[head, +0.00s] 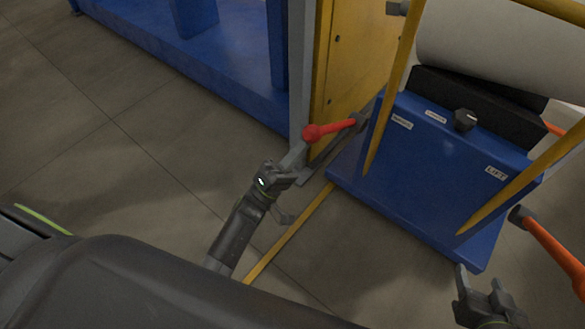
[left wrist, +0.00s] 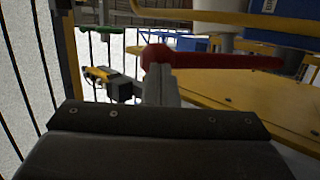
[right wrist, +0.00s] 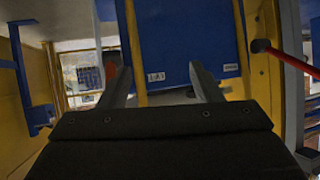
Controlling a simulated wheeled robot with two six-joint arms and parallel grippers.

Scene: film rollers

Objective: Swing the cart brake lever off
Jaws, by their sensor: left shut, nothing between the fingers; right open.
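A red lever (head: 335,128) with a round knob sticks out to the left from a dark pivot at the left side of the blue cart (head: 420,165). My left gripper (head: 296,156) is shut and empty, its tips close to the knob. In the left wrist view the red lever (left wrist: 215,61) runs to the right, with the knob just beyond the shut fingertips (left wrist: 160,72); I cannot tell whether they touch. My right gripper (head: 483,280) is open and empty below the cart's right front corner. In the right wrist view its open fingers (right wrist: 163,78) face the blue panel (right wrist: 190,40).
A second, orange-red lever (head: 555,255) is on the cart's right side. The panel has a black knob (head: 465,120) and a LIFT label (head: 496,173). Yellow rails and a white roll (head: 500,50) are above. A blue-and-yellow machine (head: 345,60) stands behind. Floor at left is clear.

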